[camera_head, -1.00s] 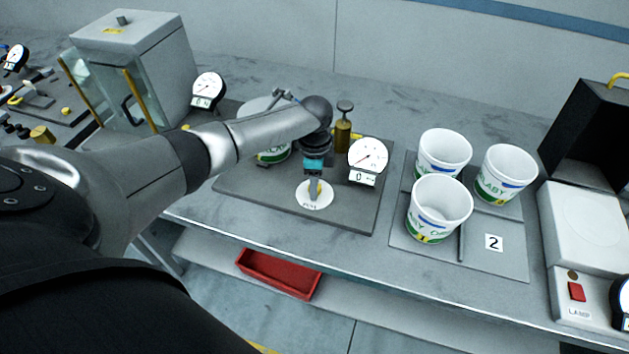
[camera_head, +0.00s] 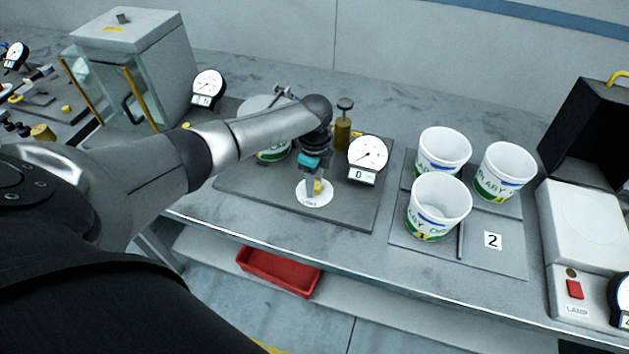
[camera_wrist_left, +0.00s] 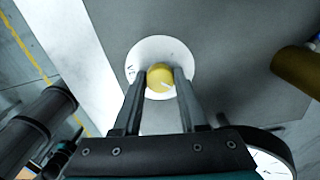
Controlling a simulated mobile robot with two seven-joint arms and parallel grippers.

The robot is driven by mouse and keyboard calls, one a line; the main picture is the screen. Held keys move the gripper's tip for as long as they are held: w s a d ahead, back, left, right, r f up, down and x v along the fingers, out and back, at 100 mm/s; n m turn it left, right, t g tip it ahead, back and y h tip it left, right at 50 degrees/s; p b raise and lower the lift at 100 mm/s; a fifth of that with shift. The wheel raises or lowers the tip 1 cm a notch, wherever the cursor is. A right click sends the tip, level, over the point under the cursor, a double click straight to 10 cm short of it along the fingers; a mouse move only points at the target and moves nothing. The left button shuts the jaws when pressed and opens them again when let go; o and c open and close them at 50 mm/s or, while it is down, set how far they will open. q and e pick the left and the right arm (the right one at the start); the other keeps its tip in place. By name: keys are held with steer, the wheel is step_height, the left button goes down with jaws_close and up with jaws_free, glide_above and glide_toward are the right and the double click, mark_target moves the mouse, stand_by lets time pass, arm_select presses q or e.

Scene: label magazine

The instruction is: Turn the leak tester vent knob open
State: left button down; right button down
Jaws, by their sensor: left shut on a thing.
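The yellow vent knob (camera_wrist_left: 161,78) stands on a round white dial plate (camera_wrist_left: 145,52) on the grey leak tester base (camera_head: 352,213). The knob also shows in the head view (camera_head: 318,187), partly hidden by my fingers. My left gripper (camera_head: 316,190) points down over the dial and is shut on the knob. In the left wrist view the two fingers (camera_wrist_left: 160,84) stand on either side of the knob, and a white pointer mark shows on its top. My right gripper is in neither view.
A gauge (camera_head: 367,155) with a small readout stands right of the gripper. A brass cylinder (camera_head: 343,134) stands behind it. White tubs (camera_head: 438,206) stand on a tray to the right. A red bin (camera_head: 278,271) sits on the shelf below.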

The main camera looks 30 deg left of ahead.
arm_select(q)
steer(key=shift+c, duration=2.2)
jaws_free()
step_height(320, 180, up, 15)
steer(key=p, duration=0.1)
steer(key=shift+r, duration=0.2)
